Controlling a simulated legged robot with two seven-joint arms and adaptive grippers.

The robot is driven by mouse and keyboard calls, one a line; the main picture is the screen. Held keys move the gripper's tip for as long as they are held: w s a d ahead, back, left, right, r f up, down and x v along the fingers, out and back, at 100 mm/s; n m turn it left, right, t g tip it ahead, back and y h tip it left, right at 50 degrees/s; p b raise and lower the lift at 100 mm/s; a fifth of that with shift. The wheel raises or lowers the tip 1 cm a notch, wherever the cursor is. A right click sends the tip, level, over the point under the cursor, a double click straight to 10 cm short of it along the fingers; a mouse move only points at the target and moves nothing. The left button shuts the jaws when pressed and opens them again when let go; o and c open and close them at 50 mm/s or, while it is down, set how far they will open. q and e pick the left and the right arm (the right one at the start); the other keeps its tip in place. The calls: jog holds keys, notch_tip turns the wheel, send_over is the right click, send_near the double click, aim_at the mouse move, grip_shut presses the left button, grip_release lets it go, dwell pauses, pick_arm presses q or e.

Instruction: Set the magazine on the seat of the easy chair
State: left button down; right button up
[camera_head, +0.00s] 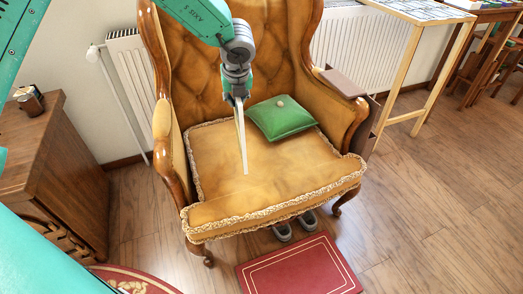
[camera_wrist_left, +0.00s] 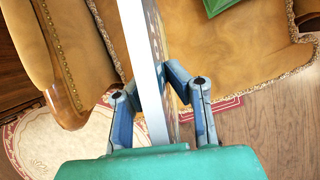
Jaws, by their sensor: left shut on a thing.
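The easy chair (camera_head: 180,150) is tan leather with a wooden frame and a fringed seat (camera_head: 290,178). My left gripper (camera_head: 238,97) hangs above the seat and is shut on the magazine (camera_head: 241,138). The magazine is thin and pale, upright and seen nearly edge-on. In the left wrist view the magazine (camera_wrist_left: 146,75) stands between the fingers of my left gripper (camera_wrist_left: 152,88), its white edge towards the camera. I cannot tell whether its lower end touches the seat. My right gripper is not in view.
A green cushion (camera_head: 281,118) lies at the seat's back right. A brown object (camera_head: 342,83) is at the right armrest. A wooden cabinet (camera_head: 60,165) stands left. Shoes (camera_head: 283,231) and a red mat-like item (camera_head: 300,268) are on the floor. The seat's front is clear.

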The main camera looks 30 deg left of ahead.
pick_arm(q)
notch_tip(320, 180, down, 9)
jog(key=n+b, duration=0.2)
jog(key=b, duration=0.2)
jog(key=shift+w+a+y, duration=0.15)
jog(key=shift+w+y, duration=0.15)
jog(key=shift+w, duration=0.15)
jog(key=c, duration=1.6)
grip_release()
jog(key=shift+f+g, duration=0.1)
jog(key=shift+g, duration=0.2)
jog(key=p+v, duration=0.4)
jog(key=v, duration=0.8)
jog(key=shift+a, duration=0.1)
jog(key=shift+s, duration=0.1)
